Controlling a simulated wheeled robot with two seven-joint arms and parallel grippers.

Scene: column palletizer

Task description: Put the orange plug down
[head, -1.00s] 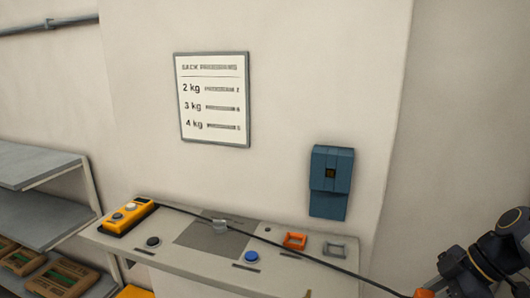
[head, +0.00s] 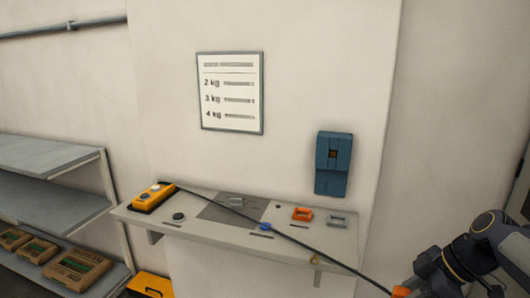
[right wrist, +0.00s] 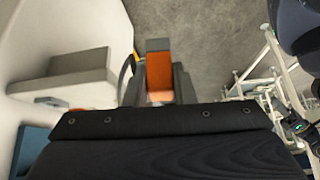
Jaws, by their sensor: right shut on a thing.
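The orange plug (head: 401,291) is at the lower right of the head view, at the end of a black cable (head: 300,243). The cable runs across the wall shelf (head: 215,232) to a yellow control box (head: 153,197) at the shelf's left end. My right gripper (right wrist: 158,88) is shut on the orange plug, which also shows in the right wrist view (right wrist: 158,63) between the dark fingers. The plug is held off the shelf, right of its front edge. My left gripper is not in view.
On the shelf are an orange holder (head: 302,214), a grey holder (head: 337,221), a black knob (head: 179,217) and a blue knob (head: 265,227). A blue wall box (head: 333,163) hangs above. A grey rack (head: 60,200) with brown trays stands left.

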